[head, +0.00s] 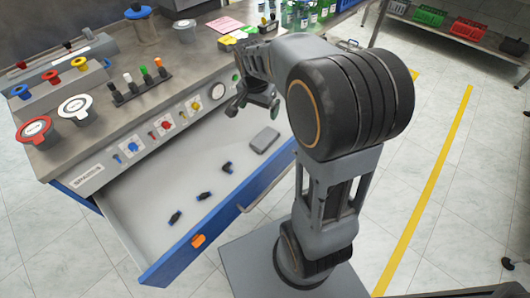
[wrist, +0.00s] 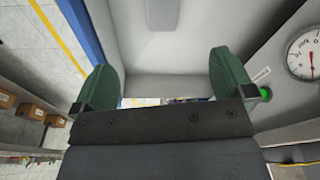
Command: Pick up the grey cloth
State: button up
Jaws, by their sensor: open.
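A flat grey rounded rectangle, which looks like the folded grey cloth (head: 261,140), lies on the floor of the open drawer (head: 150,212), near its far right end. Its edge also shows at the top of the wrist view (wrist: 152,14). My gripper (head: 254,104) is above the drawer, a little beyond the cloth in the head view. In the wrist view my gripper (wrist: 168,78) has its two green fingers wide apart with nothing between them.
Several small dark blue and black parts (head: 203,196) lie on the drawer floor. The drawer's blue front has an orange tag (head: 198,240). The panel behind carries knobs and a round gauge (head: 217,91). Bottles (head: 300,14) and pots (head: 75,108) stand on the worktop.

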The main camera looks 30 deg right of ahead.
jog(key=m+b, duration=0.2)
jog(key=b, duration=0.1)
send_near(265, 137)
jog(key=f, duration=0.1)
jog(key=f+b, duration=0.2)
jog(key=shift+w+f, duration=0.25)
jog(key=shift+f, duration=0.05)
jog(key=shift+w+d+f+b, duration=0.15)
jog(key=shift+f+b, duration=0.45)
jog(key=shift+f, duration=0.85)
jog(key=shift+d+f+b, duration=0.25)
jog(key=shift+f+b, duration=0.3)
jog(key=shift+f, duration=0.9)
jog(key=c, duration=1)
jog(key=shift+o, duration=0.2)
jog(key=shift+r, duration=0.1)
notch_tip(265, 137, up, 10)
jog(key=p, duration=0.3)
jog(key=shift+p, duration=0.3)
